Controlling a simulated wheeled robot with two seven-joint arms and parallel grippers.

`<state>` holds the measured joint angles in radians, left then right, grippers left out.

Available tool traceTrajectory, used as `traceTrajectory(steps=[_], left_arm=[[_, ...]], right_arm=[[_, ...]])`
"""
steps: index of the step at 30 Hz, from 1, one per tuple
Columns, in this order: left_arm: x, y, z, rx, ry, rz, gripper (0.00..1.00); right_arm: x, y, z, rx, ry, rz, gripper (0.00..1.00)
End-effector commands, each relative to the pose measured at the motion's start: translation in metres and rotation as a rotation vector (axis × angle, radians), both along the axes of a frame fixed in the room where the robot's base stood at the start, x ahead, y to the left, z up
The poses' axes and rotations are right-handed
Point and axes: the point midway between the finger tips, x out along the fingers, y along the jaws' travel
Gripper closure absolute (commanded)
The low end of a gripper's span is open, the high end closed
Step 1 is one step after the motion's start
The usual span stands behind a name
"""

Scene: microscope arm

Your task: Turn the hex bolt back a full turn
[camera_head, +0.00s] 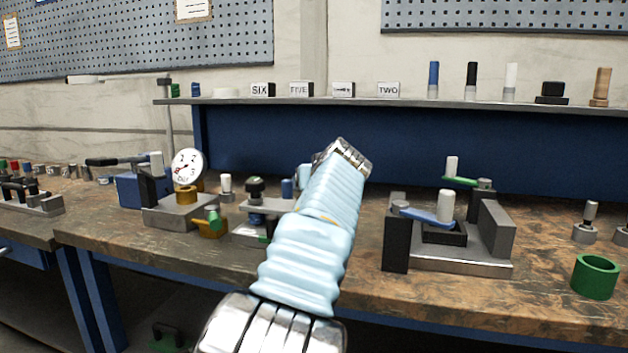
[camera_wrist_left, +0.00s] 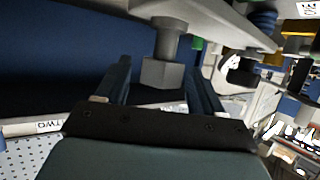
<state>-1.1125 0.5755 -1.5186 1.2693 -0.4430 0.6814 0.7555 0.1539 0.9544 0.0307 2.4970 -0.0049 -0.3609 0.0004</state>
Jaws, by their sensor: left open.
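My left arm comes up from the bottom of the head view, and its metal wrist end (camera_head: 343,157) is over the bench. Its fingers are hidden there. In the left wrist view, my left gripper (camera_wrist_left: 158,70) is open, with one dark finger on each side of a grey hex bolt head (camera_wrist_left: 163,73). The bolt joins a pale grey plate (camera_wrist_left: 205,18), which lies above it in this tilted picture. I see gaps on both sides of the head and cannot tell how deep it sits between the fingers. In the head view I cannot make out the bolt. My right gripper is out of view.
A dial gauge fixture (camera_head: 187,167) and a small knob fixture (camera_head: 256,190) stand left of my arm. A grey block fixture with a blue lever (camera_head: 428,214) stands to its right. A green ring (camera_head: 595,277) lies at the right. A shelf (camera_head: 400,102) runs behind.

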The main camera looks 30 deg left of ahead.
Motion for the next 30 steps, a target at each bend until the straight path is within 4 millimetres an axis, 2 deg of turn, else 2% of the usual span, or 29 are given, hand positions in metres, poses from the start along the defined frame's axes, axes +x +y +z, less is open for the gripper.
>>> traceTrajectory(steps=[4, 5, 12, 15, 23, 30], left_arm=[[-0.0001, -0.0003, -0.0001, 0.0, 0.0, 0.0, 0.32], [-0.0001, -0.0003, -0.0001, 0.0, 0.0, 0.0, 0.35], [-0.0002, -0.0003, 0.0, 0.0, 0.0, 0.0, 0.72], [-0.0002, -0.0004, 0.0001, 0.0, 0.0, 0.0, 0.83], [0.0002, -0.0007, 0.0002, 0.003, 0.001, 0.036, 0.83], [0.0015, -0.0014, 0.0014, 0.005, 0.002, 0.17, 0.83]], right_arm=[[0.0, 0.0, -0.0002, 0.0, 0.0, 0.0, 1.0], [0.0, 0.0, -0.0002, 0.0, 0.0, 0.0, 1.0], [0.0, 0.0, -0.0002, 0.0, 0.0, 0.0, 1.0], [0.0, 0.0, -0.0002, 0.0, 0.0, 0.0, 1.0], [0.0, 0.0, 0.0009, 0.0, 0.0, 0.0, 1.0], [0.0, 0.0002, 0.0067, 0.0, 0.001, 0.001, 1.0]])
